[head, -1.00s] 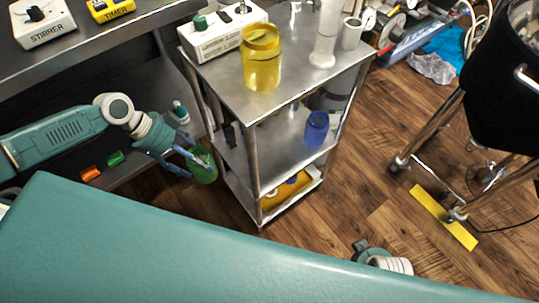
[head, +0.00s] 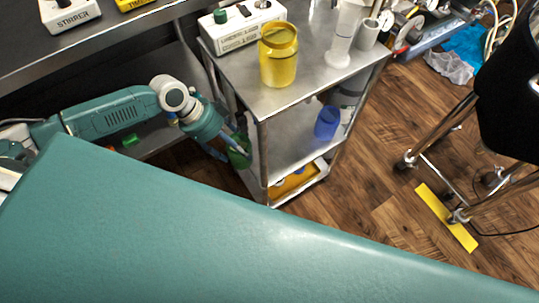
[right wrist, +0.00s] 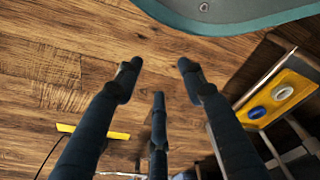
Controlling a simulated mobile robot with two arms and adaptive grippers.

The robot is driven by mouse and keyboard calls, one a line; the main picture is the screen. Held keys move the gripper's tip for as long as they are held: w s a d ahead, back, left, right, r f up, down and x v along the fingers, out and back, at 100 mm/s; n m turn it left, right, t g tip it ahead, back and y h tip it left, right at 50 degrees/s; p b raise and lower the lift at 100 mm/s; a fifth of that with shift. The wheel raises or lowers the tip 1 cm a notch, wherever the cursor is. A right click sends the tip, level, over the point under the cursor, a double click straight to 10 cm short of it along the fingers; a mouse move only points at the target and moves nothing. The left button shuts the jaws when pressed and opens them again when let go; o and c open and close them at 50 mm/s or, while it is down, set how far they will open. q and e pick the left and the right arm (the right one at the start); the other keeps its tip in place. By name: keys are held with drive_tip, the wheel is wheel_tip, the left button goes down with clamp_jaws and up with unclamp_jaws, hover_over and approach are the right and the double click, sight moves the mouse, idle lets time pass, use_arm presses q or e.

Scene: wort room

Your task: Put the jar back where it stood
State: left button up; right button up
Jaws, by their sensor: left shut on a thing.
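My left gripper (head: 229,146) is shut on a green jar (head: 240,154), beside the left side of the metal cart (head: 262,108), below its top. The fingers hide part of the jar, and I cannot tell if it touches the cart. A yellow jar (head: 278,58) stands upright on the cart's top. A blue jar (head: 327,122) stands on the cart's middle shelf. My right gripper (right wrist: 158,74) shows in the right wrist view with its fingers spread and empty, above the wood floor.
A white switch box (head: 240,26), a white cylinder (head: 344,35) and a white cup (head: 368,34) share the cart's top. A yellow tray (head: 294,182) is on the bottom shelf. A dark bench with a stirrer (head: 70,12) is at left. A wheeled stand is at right.

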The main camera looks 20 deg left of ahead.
use_arm(q)
drive_tip(key=shift+w+d+f+b, duration=0.15)
drive_tip(key=shift+w+d+f, duration=0.4)
drive_tip(key=shift+d, duration=1.05)
drive_tip(key=shift+w+d+f+b, duration=0.15)
drive_tip(key=shift+w+d+f, duration=0.35)
drive_tip(key=shift+d, duration=1.15)
drive_tip(key=shift+w+d+f+b, duration=0.25)
drive_tip(key=shift+d+f, duration=0.45)
drive_tip(key=shift+d, duration=0.9)
use_arm(e)
drive_tip(key=shift+w+a+r, duration=0.15)
drive_tip(key=shift+w+r, duration=0.8)
drive_tip(key=shift+r, duration=0.3)
use_arm(q)
drive_tip(key=shift+f, duration=0.1)
drive_tip(key=o, duration=1.5)
drive_tip(key=shift+c, duration=0.2)
use_arm(e)
drive_tip(key=shift+w+r, duration=0.1)
drive_tip(key=shift+r, duration=0.05)
